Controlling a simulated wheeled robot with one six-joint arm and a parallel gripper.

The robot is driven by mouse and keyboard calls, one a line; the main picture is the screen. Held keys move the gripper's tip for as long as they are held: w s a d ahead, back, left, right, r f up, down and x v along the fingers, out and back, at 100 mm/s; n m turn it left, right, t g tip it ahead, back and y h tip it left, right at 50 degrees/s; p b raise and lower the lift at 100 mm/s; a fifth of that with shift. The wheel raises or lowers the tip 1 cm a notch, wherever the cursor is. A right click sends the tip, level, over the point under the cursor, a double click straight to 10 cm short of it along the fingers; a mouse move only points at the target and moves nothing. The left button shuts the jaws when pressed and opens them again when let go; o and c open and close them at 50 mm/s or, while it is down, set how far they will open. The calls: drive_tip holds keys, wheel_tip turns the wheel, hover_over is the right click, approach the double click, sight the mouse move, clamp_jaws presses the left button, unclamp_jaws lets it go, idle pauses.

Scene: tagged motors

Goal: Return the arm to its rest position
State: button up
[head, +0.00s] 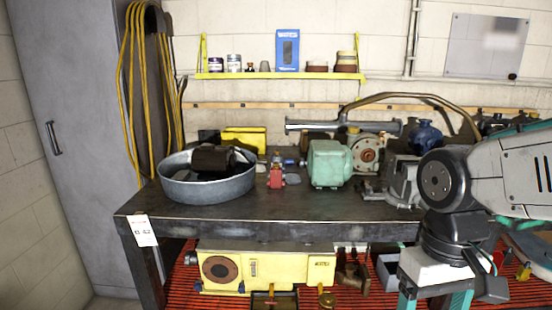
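My arm comes in from the right edge and bends down at a dark joint. My gripper (433,302) hangs at the bottom right, in front of the workbench's front edge. It has a white body and two teal fingers, which stand well apart. The fingertips run out of the bottom of the picture. I see nothing held between the parts of the fingers that show.
A dark workbench (240,212) holds a round metal tub (205,190), a green motor (328,165) and grey machine parts (400,180). A yellow machine (265,270) sits below on red slats. A grey cabinet (75,130) stands left; a yellow shelf (280,76) hangs behind.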

drive_tip(key=s+d+r+m+t, duration=0.1)
drive_tip(key=s+d+r+t, duration=0.1)
drive_tip(key=s+d+r, duration=0.1)
drive_tip(key=shift+s+d+r+m+t, duration=0.3)
drive_tip(key=shift+s+d+r+t, duration=0.1)
drive_tip(key=shift+s+d, duration=0.1)
idle(0.7)
